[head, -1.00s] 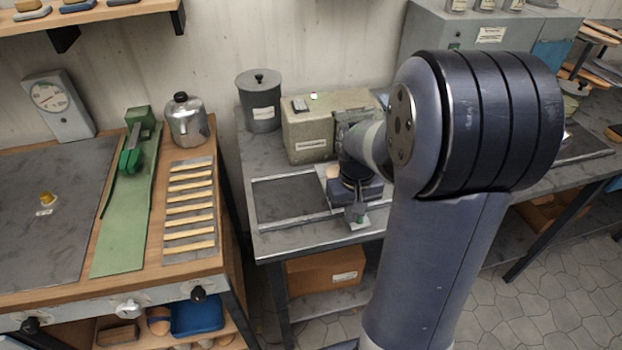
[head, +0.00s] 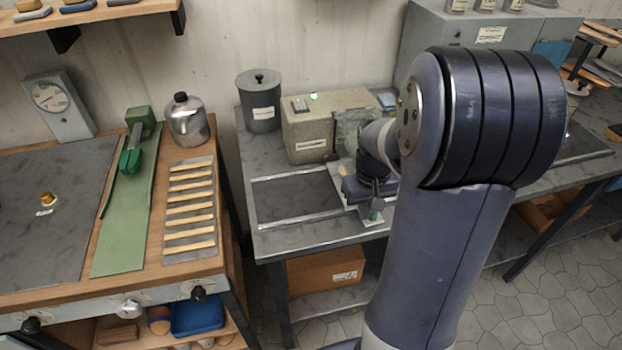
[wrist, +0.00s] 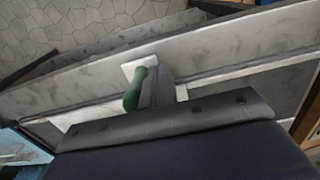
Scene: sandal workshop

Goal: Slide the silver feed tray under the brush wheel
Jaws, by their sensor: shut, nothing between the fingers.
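The silver feed tray (head: 336,172) lies between two pale rails on the grey bench in the head view, mostly hidden under my gripper. A green handle (head: 373,215) stands at its near end. My gripper (head: 373,195) is shut and empty, low over the tray by the handle. In the wrist view the shut fingers (wrist: 157,88) are right beside the green handle (wrist: 132,97), on its right; I cannot tell whether they touch. A grey rounded part (head: 349,132) at the right of the beige machine (head: 310,130) looks like the brush wheel, partly hidden by my arm.
A grey lidded canister (head: 262,105) stands left of the machine. The bench between the rails is bare left of the tray (head: 285,198). A wooden workbench with a metal pot (head: 187,125) stands further left, across a gap.

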